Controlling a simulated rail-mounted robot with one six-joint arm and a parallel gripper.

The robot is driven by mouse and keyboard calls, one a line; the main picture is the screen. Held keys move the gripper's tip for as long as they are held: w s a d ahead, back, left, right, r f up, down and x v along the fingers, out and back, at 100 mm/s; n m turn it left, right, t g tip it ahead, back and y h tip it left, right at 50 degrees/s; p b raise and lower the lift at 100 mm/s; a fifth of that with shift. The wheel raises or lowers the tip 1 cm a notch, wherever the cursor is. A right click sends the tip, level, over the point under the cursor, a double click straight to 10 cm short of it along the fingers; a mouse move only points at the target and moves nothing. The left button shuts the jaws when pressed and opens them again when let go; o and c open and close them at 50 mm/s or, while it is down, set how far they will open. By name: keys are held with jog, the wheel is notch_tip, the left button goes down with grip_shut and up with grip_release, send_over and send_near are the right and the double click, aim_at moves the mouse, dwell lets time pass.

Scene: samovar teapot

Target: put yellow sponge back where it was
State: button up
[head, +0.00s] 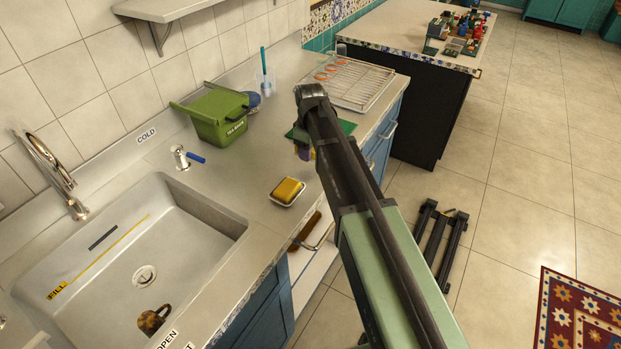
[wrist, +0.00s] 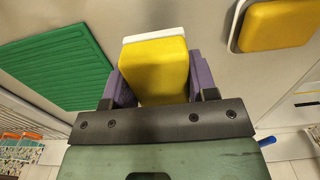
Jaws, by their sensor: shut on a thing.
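The yellow sponge (wrist: 155,62) has a white layer along its far edge in the wrist view. My gripper (wrist: 156,88) is shut on it, with a purple finger on each side. In the head view my gripper (head: 304,151) is near the counter's front edge, beside the green mat (head: 340,128), and my arm hides most of it and the sponge. I cannot tell whether the sponge touches the counter. A second yellow-orange block (head: 288,190) sits in a small white dish (head: 283,204) nearer the sink; this block also shows at upper right in the wrist view (wrist: 277,24).
The sink (head: 195,205) with its tap (head: 52,168) is at left. A green bin (head: 216,116), a blue-handled soap dispenser (head: 181,158) and a wire rack (head: 355,84) stand on the counter. An open compartment (head: 308,256) lies below the counter's front edge.

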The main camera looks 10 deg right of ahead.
aim_at(310, 166)
jog(key=shift+f, duration=0.2)
notch_tip(310, 166, down, 5)
jog(key=b, duration=0.4)
jog(key=shift+r, duration=0.5)
jog(key=shift+f, duration=0.25)
jog(key=o, duration=0.9)
jog(key=shift+r, duration=0.1)
